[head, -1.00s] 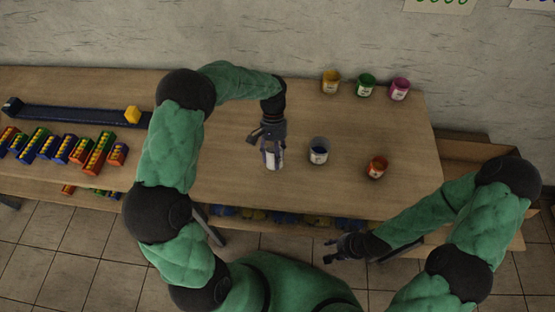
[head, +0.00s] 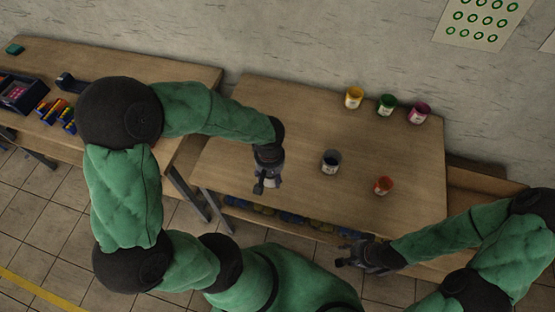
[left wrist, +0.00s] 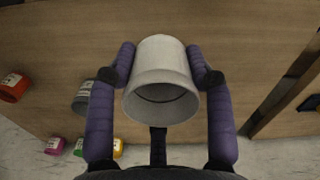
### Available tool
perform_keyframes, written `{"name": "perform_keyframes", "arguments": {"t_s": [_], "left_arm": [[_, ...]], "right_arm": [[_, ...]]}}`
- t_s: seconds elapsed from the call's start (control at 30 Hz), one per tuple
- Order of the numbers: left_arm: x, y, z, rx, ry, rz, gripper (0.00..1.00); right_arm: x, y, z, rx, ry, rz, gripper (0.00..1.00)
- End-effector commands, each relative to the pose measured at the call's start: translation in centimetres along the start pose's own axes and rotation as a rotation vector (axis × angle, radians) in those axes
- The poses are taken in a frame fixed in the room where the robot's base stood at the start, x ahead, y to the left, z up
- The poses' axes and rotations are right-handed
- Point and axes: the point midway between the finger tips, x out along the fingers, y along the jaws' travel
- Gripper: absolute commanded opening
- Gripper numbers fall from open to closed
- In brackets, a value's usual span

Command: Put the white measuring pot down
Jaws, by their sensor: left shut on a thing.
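The white measuring pot (left wrist: 162,82) is between the two fingers of my left gripper (left wrist: 162,76) in the left wrist view, with its open rim toward the camera. The fingers press on its sides, so the gripper is shut on it. In the head view my left gripper (head: 266,186) is over the left front part of the table (head: 300,115), and the pot is mostly hidden by it. I cannot tell whether the pot touches the table. My right gripper (head: 348,255) is in front of the table's front edge, its fingers apart and empty.
A grey-white pot with dark content (head: 331,162) and a red pot (head: 383,186) stand right of my left gripper. Yellow (head: 354,97), green (head: 387,104) and magenta (head: 419,112) pots line the back. A second table (head: 190,80) stands left.

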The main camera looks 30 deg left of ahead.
Motion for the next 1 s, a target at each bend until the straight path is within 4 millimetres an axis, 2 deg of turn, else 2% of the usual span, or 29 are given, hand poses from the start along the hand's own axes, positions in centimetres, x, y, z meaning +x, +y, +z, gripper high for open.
{"name": "perform_keyframes", "arguments": {"t_s": [0.53,0.8,1.0], "left_arm": [[4.2,2.9,-8.5,-0.003,-0.001,-0.001,0.18],[8.2,3.9,-11.5,-0.002,-0.001,-0.002,0.18],[9.3,4.2,-12.4,-0.001,0.0,-0.001,0.18]], "right_arm": [[0.2,0.1,0.0,0.0,0.0,0.0,0.4],[0.5,0.2,0.0,0.0,0.0,0.0,0.4],[0.6,0.2,0.0,0.0,0.0,0.0,0.4]]}}
